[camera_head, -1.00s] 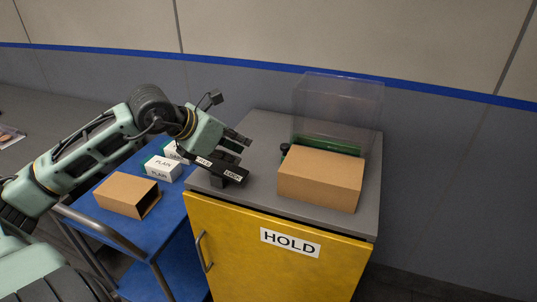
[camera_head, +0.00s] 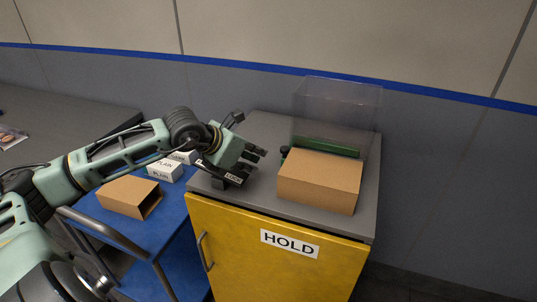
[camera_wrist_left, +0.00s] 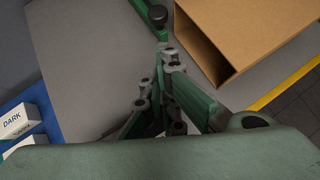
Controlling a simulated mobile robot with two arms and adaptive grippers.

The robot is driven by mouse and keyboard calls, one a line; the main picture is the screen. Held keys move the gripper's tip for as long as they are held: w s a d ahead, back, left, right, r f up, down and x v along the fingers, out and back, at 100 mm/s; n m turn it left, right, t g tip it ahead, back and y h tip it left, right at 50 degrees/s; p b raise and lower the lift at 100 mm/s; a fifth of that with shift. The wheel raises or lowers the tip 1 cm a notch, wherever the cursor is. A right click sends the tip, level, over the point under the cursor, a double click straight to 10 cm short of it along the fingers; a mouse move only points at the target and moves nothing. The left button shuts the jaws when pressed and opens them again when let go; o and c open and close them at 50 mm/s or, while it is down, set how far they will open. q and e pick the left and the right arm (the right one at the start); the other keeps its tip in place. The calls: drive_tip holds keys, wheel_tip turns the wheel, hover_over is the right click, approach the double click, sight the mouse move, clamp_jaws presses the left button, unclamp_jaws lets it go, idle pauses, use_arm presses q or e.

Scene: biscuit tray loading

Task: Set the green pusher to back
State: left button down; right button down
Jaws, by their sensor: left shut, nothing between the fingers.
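The green pusher (camera_head: 330,146) is a long green bar on the grey cabinet top, behind a cardboard sleeve (camera_head: 318,182) and under a clear cover (camera_head: 338,108). A black knob (camera_head: 285,152) stands at its left end. In the left wrist view the pusher's end (camera_wrist_left: 143,7) and the knob (camera_wrist_left: 158,15) show at the top, just beyond my fingertips. My left gripper (camera_head: 262,153) is shut and empty above the cabinet top, to the left of the knob and apart from it. The sleeve hides the pusher's lower front. My right gripper is not in view.
The grey top of the yellow HOLD cabinet (camera_head: 275,244) is clear behind my gripper.

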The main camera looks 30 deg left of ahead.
use_arm(q)
drive_tip(key=w, duration=0.1)
drive_tip(key=w+f+p, duration=0.1)
drive_tip(key=w+d+p, duration=0.1)
drive_tip(key=w, duration=0.1)
drive_tip(key=shift+f, duration=0.25)
drive_tip(key=shift+w+d+f, duration=0.15)
drive_tip(key=shift+w+f, duration=0.15)
drive_tip(key=shift+w, duration=0.3)
drive_tip(key=w, duration=0.3)
drive_tip(key=shift+w+a+b, duration=0.1)
drive_tip(key=shift+a+b, duration=0.3)
drive_tip(key=shift+w, duration=0.45)
drive_tip(key=shift+s, duration=0.1)
drive_tip(key=shift+a, duration=0.15)
